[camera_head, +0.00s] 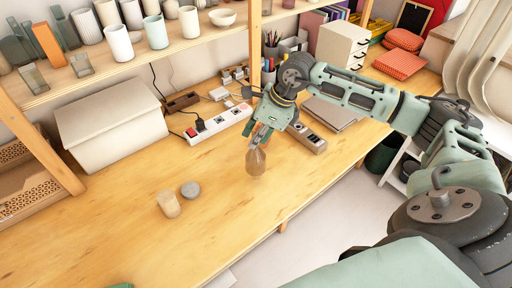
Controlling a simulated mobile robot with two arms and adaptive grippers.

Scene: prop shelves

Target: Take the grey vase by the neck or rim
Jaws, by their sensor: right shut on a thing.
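The vase (256,163) is small and bottle-shaped and looks brownish and see-through here rather than plain grey. It is upright over the middle of the wooden table (110,235). My right gripper (262,136) comes down from above and is shut on the vase's neck. The fingers hide part of the neck and rim. I cannot tell whether its base touches the table.
A beige cup (168,204) and a grey round lid-like piece (190,189) stand left of the vase. Behind are a white box (108,130), power strips (220,124) and a shelf of cups (165,50).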

